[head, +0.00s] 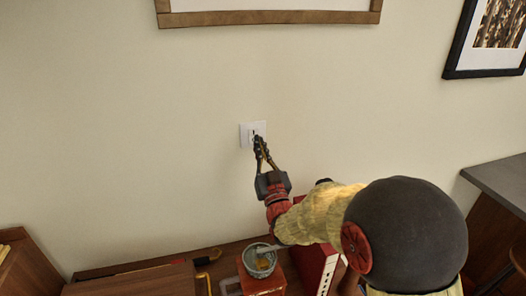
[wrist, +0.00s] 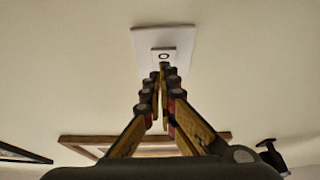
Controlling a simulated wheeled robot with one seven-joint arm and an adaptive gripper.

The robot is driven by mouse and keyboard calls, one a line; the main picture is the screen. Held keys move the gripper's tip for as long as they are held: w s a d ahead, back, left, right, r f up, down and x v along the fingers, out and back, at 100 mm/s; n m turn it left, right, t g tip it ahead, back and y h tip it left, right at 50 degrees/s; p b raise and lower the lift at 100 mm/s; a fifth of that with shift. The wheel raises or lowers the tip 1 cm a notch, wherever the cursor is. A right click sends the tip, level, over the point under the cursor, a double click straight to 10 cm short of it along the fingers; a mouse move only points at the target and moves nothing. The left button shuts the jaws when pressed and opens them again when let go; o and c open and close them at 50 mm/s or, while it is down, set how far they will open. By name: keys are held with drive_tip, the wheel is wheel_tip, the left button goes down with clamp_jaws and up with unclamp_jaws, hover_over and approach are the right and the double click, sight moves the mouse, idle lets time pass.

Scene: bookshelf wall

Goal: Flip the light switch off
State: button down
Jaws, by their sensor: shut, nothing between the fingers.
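The light switch (head: 247,131) is a white plate on the cream wall, near the middle of the head view. In the wrist view its plate (wrist: 187,40) shows at the top centre, with a small rocker (wrist: 164,57) bearing a dark ring mark. My gripper (head: 258,141) is shut and empty, its fingertips at the lower right part of the plate. In the wrist view the fingertips (wrist: 164,69) lie just below the ring mark and cover part of the rocker. I cannot tell whether they touch it, or which way the rocker is tilted.
A wood-framed picture (head: 270,18) hangs above the switch, and a black-framed one (head: 490,40) at the upper right. Below stand a brown cabinet top (head: 130,284), a grey bowl (head: 259,262) and a red box (head: 264,284). The wall around the switch is clear.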

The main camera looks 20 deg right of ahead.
drive_tip(key=shift+w+f, duration=0.15)
drive_tip(key=shift+w, duration=0.2)
drive_tip(key=f+t+b, duration=0.1)
drive_tip(key=b, duration=0.4)
drive_tip(key=shift+w+b, duration=0.35)
drive_tip(key=shift+b, duration=0.05)
drive_tip(key=shift+f+b, duration=0.15)
drive_tip(key=shift+b, duration=0.4)
drive_tip(key=shift+r, duration=0.3)
